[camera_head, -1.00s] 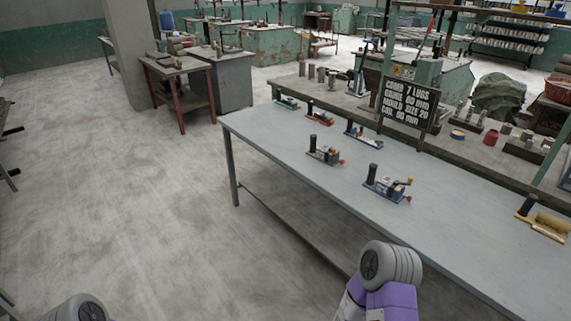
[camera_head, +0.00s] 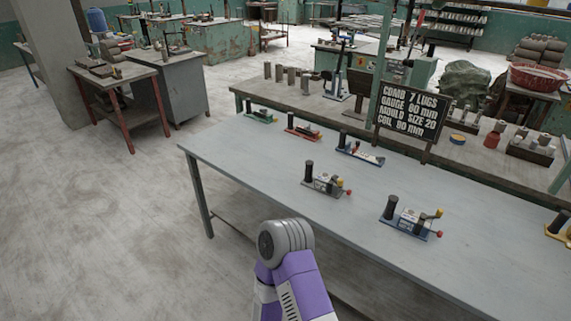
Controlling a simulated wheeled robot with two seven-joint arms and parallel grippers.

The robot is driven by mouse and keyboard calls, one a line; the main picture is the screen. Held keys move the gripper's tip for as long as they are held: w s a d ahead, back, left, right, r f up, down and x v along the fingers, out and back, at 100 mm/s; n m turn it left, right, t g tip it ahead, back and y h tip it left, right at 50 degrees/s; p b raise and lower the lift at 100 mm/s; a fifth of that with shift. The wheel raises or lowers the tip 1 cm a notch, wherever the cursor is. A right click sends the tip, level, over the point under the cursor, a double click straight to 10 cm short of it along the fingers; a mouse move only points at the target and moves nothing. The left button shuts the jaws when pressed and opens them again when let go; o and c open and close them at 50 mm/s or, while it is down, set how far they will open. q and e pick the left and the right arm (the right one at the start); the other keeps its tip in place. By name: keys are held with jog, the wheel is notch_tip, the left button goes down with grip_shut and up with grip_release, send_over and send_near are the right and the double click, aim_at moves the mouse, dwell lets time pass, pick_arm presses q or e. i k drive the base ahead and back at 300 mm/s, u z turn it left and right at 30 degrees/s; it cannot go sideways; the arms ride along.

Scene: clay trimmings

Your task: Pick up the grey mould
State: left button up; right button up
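The grey mould (camera_head: 324,182) stands on the near table (camera_head: 262,168), towards its front edge. It has a grey base, an upright black handle at its left end and a small red knob at its right end. Nothing touches it. One of my arms, grey and purple, comes up from the bottom of the picture in front of the table. Neither gripper is in view.
Other moulds on the table are green (camera_head: 261,117), red (camera_head: 303,132), blue (camera_head: 360,153), a nearer blue (camera_head: 411,225) and yellow (camera_head: 560,229). A black sign (camera_head: 412,112) stands behind. Open concrete floor (camera_head: 110,225) lies left.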

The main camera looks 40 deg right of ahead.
aim_at(322, 183)
jog(key=z, duration=0.45)
jog(key=i, duration=1.4)
jog(key=z, duration=1.05)
